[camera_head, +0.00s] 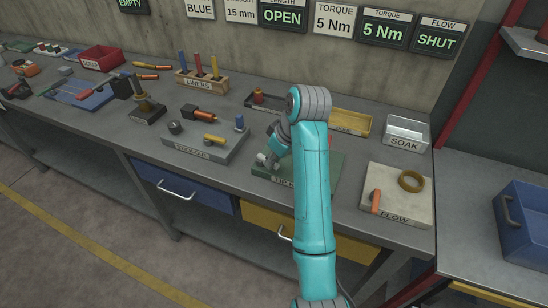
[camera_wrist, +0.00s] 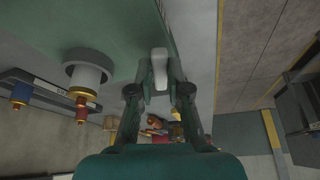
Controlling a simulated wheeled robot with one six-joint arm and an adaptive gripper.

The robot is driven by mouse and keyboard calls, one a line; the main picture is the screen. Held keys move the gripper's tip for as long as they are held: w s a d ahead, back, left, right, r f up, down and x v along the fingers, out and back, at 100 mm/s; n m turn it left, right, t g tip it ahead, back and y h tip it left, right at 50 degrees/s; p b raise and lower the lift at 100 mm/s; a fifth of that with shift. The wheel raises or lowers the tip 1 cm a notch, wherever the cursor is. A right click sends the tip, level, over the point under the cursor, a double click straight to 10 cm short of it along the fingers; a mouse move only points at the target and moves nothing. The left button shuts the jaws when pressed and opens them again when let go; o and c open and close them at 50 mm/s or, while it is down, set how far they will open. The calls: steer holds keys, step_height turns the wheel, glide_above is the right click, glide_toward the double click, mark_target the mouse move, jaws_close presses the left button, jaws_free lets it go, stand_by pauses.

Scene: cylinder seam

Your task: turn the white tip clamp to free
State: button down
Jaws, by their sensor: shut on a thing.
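The white tip clamp (camera_wrist: 158,68) stands between the two fingers of my gripper (camera_wrist: 160,92) in the wrist view, and the gripper is shut on it. In the head view the clamp (camera_head: 262,158) is a small white piece at the left end of a green board (camera_head: 268,173). My gripper (camera_head: 271,157) reaches down to it there, and my teal arm hides the middle of the board and most of its label. The green board also shows in the wrist view (camera_wrist: 70,25). I cannot tell the clamp's angle exactly.
Left of the green board is a grey block (camera_head: 190,149) with a yellow handle and knobs. A yellow tray (camera_head: 350,123) lies behind my arm.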

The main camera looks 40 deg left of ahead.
steer(key=s+m, duration=0.1)
steer(key=m, duration=0.1)
steer(key=m+t, duration=0.1)
steer(key=shift+s+a+m+t, duration=0.2)
steer(key=shift+s+m+t, duration=0.1)
steer(key=shift+s+m, duration=0.1)
steer(key=m, duration=0.2)
steer(key=s+m+t+h, duration=0.1)
steer(key=shift+s+a+m, duration=0.1)
steer(key=shift+a+m, duration=0.3)
steer(key=m, duration=0.1)
steer(key=s+a+m+t+h, duration=0.1)
steer(key=m, duration=0.1)
steer(key=shift+a, duration=0.1)
steer(key=shift+s+a+m+t+h, duration=0.15)
steer(key=shift+a+m+h, duration=0.2)
steer(key=shift+m, duration=0.65)
steer(key=shift+s+a+m+t+h, duration=0.15)
steer(key=shift+a+m+h, duration=0.2)
steer(key=shift+m, duration=0.65)
steer(key=shift+w, duration=0.1)
steer(key=c, duration=1.1)
jaws_free()
